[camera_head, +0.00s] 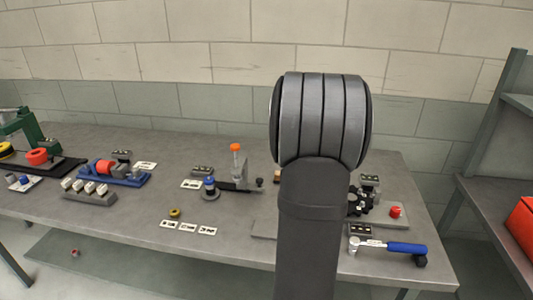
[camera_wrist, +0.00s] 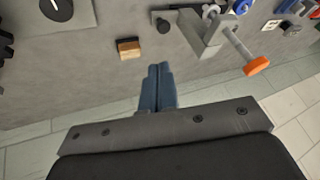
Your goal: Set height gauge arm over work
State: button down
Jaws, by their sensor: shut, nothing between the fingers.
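A grey stand (camera_head: 240,172) with an upright post and an orange cap (camera_head: 236,147) stands mid-bench; I take it for the height gauge, but cannot be sure. In the wrist view the same grey body (camera_wrist: 207,38) shows at upper right, its rod ending in the orange cap (camera_wrist: 257,66). A black knob (camera_wrist: 162,26) sits at the end of its base bar. A small wooden block (camera_wrist: 129,47) lies on the bench left of that knob, apart from it; it may be the work. My gripper (camera_wrist: 158,70) is shut and empty, below the block and knob in the picture. My arm hides it in the head view.
A blue-topped piece on a dark disc (camera_head: 210,190) stands close left of the stand. White labels (camera_head: 188,228) and a yellow ring (camera_head: 175,213) lie in front. A blue-handled tool (camera_head: 405,248) lies at the right front.

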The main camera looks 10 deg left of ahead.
notch_tip(320, 180, down, 3)
jog(key=a+m+y, duration=0.1)
jog(key=a+m, duration=0.1)
jog(key=m, duration=0.1)
send_near(247, 177)
jog(key=f, duration=0.1)
jog(key=d+f, duration=0.1)
jog(key=w+f, duration=0.1)
jog(key=f, duration=0.1)
jog(key=shift+d, duration=0.4)
jog(key=shift+a+r, duration=0.15)
jog(key=shift+a, duration=1.8)
jog(key=shift+a, duration=0.1)
jog(key=a, duration=1.1)
jog(key=shift+a, duration=0.3)
jog(key=shift+s, duration=0.1)
jog(key=shift+n, duration=0.3)
